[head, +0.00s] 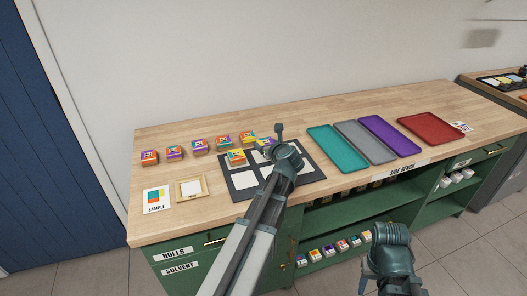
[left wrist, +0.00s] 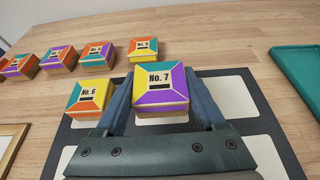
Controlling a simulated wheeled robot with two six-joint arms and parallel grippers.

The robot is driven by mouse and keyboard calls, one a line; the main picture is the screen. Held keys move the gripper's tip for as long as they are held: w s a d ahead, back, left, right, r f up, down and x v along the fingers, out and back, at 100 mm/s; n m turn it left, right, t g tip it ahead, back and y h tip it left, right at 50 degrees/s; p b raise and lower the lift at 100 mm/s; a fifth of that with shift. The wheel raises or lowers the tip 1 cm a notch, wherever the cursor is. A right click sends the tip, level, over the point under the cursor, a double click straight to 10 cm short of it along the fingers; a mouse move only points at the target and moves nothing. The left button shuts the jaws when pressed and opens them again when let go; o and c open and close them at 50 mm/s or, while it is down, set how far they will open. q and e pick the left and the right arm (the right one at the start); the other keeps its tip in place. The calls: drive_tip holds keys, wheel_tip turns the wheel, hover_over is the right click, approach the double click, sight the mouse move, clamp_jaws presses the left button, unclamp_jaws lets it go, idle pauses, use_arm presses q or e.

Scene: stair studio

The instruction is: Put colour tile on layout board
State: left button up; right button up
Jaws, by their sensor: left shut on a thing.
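My left gripper (left wrist: 160,100) is shut on the colour tile No. 7 (left wrist: 160,78), a block with orange, teal, yellow and purple faces. It holds the tile over the dark layout board (left wrist: 262,127) with pale squares; I cannot tell whether the tile touches it. Tile No. 6 (left wrist: 88,95) sits on the board just left of the held tile, and shows in the head view (head: 236,157). In the head view my left gripper (head: 272,146) partly hides the board (head: 245,180) and the held tile.
Several more tiles (head: 200,145) stand in a row behind and left of the board. A sample card (head: 157,200) and a small framed square (head: 190,188) lie at left. Teal (head: 337,150), grey (head: 364,142), purple (head: 389,136) and red (head: 431,128) trays lie at right.

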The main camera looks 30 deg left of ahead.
use_arm(q)
drive_tip(key=shift+w+a, duration=0.3)
drive_tip(key=shift+a, duration=0.2)
drive_tip(key=shift+w+a+f, duration=0.1)
drive_tip(key=shift+w+a, duration=0.15)
drive_tip(key=shift+a, duration=0.2)
wheel_tip(320, 180, down, 4)
drive_tip(key=b, duration=0.3)
drive_tip(key=shift+s+d+r+b, duration=0.1)
drive_tip(key=shift+d+r+b, duration=0.05)
drive_tip(key=shift+r+b, duration=0.15)
drive_tip(key=shift+f, duration=0.1)
drive_tip(key=shift+f, duration=0.15)
drive_tip(key=o, duration=1.5)
drive_tip(key=shift+r, duration=0.3)
drive_tip(key=p+v, duration=0.4)
drive_tip(key=v, duration=0.8)
drive_tip(key=shift+p, duration=0.3)
